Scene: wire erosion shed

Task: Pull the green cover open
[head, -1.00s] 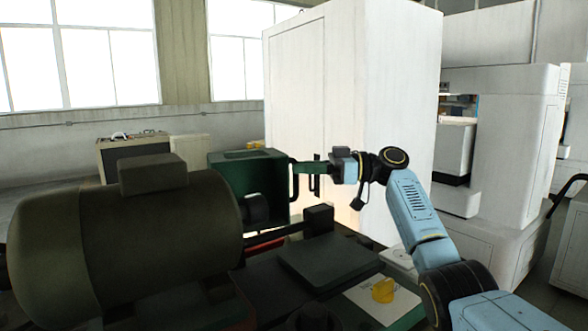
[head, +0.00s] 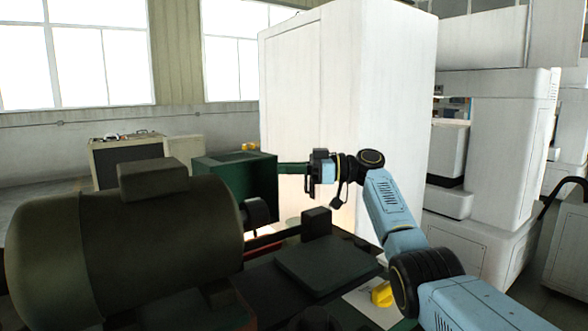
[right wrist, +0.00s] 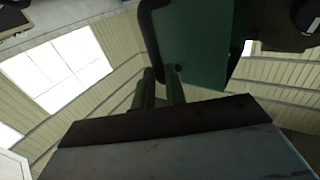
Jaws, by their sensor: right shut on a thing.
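The green cover (head: 252,184) is a dark green box-like panel behind the large motor, left of the white cabinet. In the right wrist view its green face (right wrist: 203,40) fills the top middle, with a small dark knob on it. My right gripper (head: 284,168) reaches in from the right, its fingers level and touching the cover's right edge. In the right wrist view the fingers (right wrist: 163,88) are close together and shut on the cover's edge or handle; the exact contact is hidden. My left gripper is out of view.
A large dark green motor (head: 150,235) stands at the front left. A tall white cabinet (head: 345,110) rises close behind my right arm. A dark flat plate (head: 325,263) and a yellow part (head: 382,294) lie in front. White machines (head: 490,150) stand at the right.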

